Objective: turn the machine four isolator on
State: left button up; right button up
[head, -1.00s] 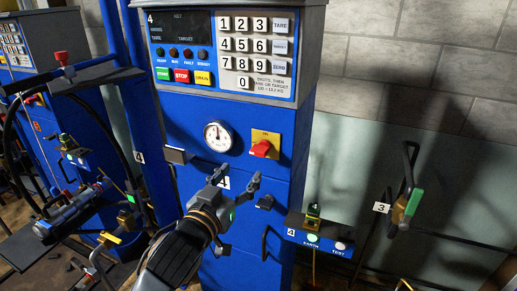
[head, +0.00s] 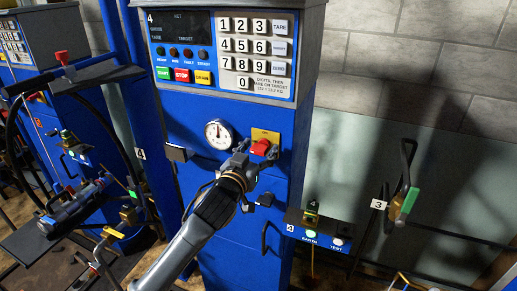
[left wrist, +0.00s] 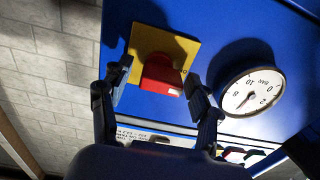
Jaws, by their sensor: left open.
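The machine four isolator is a red knob (head: 261,147) on a yellow plate (head: 265,135), on the front of the blue machine marked 4. It also shows in the left wrist view as a red knob (left wrist: 161,75) on the yellow plate (left wrist: 150,40). My left gripper (head: 257,158) is open just in front of the knob. In the left wrist view my left gripper (left wrist: 157,80) has one finger on each side of the knob, with gaps showing. I cannot tell how deep the fingertips reach. My right gripper is not in view.
A round dial gauge (head: 218,134) sits just left of the isolator. A keypad panel (head: 240,55) is above. A small ledge (head: 178,153) sticks out at the left. An earth/test box (head: 318,238) stands lower right, beside a green-marked lever (head: 408,200).

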pick_arm(q)
jog(key=shift+c, duration=0.5)
jog(key=c, duration=1.1)
jog(key=shift+m, duration=0.3)
jog(key=m+p, duration=0.2)
jog(key=m, duration=0.1)
jog(key=shift+r, duration=0.1)
jog(key=m+p, duration=0.2)
jog(key=m, duration=0.3)
jog(key=shift+s+d+m, duration=0.1)
jog(key=shift+d+m, duration=0.05)
jog(key=shift+m, duration=0.25)
jog(key=m+p, duration=0.2)
jog(key=m, duration=0.3)
jog(key=shift+d, duration=0.1)
jog(key=shift+f+m+p, duration=0.2)
jog(key=shift+m+p, duration=0.5)
jog(key=shift+m, duration=1.1)
